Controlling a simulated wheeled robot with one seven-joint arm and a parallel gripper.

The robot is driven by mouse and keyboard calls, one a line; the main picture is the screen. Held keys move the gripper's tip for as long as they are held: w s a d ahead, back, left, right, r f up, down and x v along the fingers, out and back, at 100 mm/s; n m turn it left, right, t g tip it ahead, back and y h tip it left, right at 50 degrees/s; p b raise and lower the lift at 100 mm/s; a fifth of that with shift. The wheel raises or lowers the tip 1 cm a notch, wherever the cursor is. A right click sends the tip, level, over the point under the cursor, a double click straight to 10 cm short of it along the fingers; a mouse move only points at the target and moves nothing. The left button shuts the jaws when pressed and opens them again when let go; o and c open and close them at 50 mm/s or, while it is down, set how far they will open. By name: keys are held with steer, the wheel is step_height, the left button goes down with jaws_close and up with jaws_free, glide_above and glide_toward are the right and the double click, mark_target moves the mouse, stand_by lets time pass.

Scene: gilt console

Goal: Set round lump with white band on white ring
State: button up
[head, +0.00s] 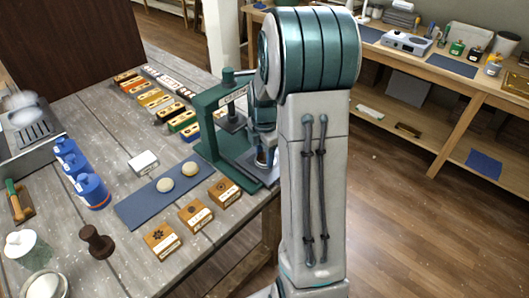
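Two round cream lumps lie side by side on a blue mat (137,209): a left lump (165,184) and a right lump (190,168). Both are too small in the head view to tell whether either has a white band. I cannot clearly make out a white ring; a round dish with a pale rim (45,285) stands at the lower left edge. My arm stands upright in front of the table's right end. Its far end, with my gripper, is mostly hidden behind my arm link beside the green press, and its fingers cannot be made out.
A green press (212,140) stands right of the mat. Wooden blocks (162,241) line the front edge. Small coloured boxes (155,102) stand behind.

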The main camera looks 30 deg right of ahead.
mark_target(264, 156)
steer(key=o, duration=0.4)
step_height(264, 156, up, 12)
steer(key=shift+s+a+m+t+b, duration=0.1)
steer(key=shift+s+a+m+t, duration=0.45)
steer(key=shift+s+a+m, duration=2.2)
steer(key=shift+s+a+m+t+b, duration=0.1)
steer(key=shift+s+a+m+t, duration=0.4)
steer(key=shift+s+a+m, duration=2.25)
steer(key=shift+s+a+m+t+b, duration=0.1)
steer(key=shift+s+a+m+t, duration=0.85)
steer(key=shift+s+m, duration=3.15)
steer(key=shift+a+g, duration=0.35)
steer(key=shift+g, duration=0.05)
